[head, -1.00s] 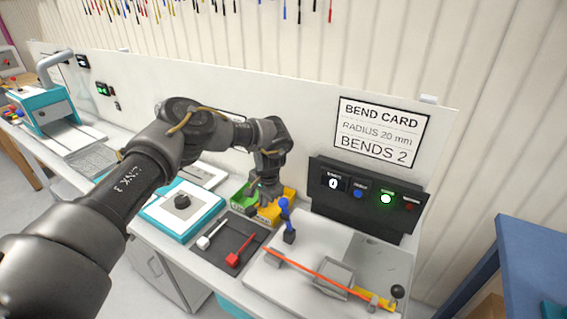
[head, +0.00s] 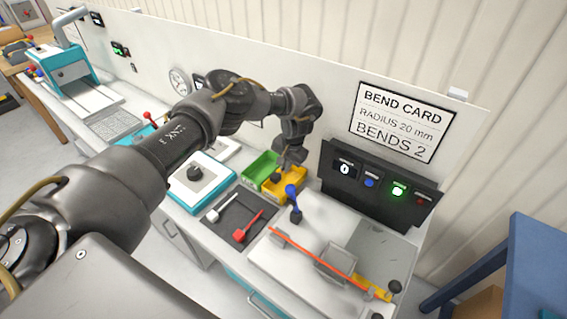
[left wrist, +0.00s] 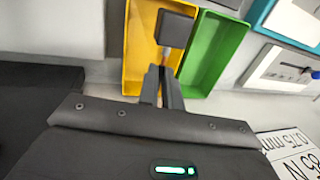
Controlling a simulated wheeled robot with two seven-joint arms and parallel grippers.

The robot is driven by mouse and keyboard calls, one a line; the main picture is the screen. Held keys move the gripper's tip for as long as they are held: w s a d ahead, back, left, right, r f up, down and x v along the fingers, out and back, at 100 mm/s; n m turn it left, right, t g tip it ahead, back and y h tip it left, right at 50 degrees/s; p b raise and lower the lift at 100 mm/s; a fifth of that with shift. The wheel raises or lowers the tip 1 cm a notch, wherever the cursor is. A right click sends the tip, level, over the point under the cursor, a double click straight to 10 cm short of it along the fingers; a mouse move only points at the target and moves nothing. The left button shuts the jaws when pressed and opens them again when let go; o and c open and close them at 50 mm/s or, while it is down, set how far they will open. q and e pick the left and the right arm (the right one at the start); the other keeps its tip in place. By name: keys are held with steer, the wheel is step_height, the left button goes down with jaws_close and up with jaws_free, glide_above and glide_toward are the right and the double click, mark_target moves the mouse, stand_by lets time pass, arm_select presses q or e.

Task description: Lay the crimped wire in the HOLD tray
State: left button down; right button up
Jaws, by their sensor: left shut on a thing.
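My left gripper (head: 281,170) is shut, pointing down over the yellow tray (head: 296,186), which stands beside a green tray (head: 258,168). In the left wrist view its fingers (left wrist: 163,72) hold a thing with a dark square block (left wrist: 175,27) and a short pale stem, which I take to be the crimped wire. The block appears over the yellow tray (left wrist: 138,60), near its wall with the green tray (left wrist: 215,45); I cannot tell whether it touches the floor. I can read no HOLD label on either tray. My right gripper is not in view.
A blue-topped upright piece (head: 292,192) stands just in front of the yellow tray. A dark mat (head: 235,212) holds a white and a red piece. A long red-orange rod (head: 320,262) lies on the white plate at right. A black button panel (head: 372,188) stands behind.

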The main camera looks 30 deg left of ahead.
mark_target(283, 186)
arm_select(q)
step_height(283, 186, down, 4)
steer(key=shift+w+r+b, duration=0.15)
steer(key=shift+b, duration=1)
steer(key=shift+f+b, duration=0.5)
steer(key=shift+f, duration=0.05)
steer(key=shift+s+p, duration=0.2)
steer(key=shift+p, duration=0.15)
steer(key=shift+f, duration=0.3)
steer(key=shift+f+b, duration=1.2)
steer(key=shift+f, duration=0.2)
steer(key=c, duration=1.5)
jaws_free()
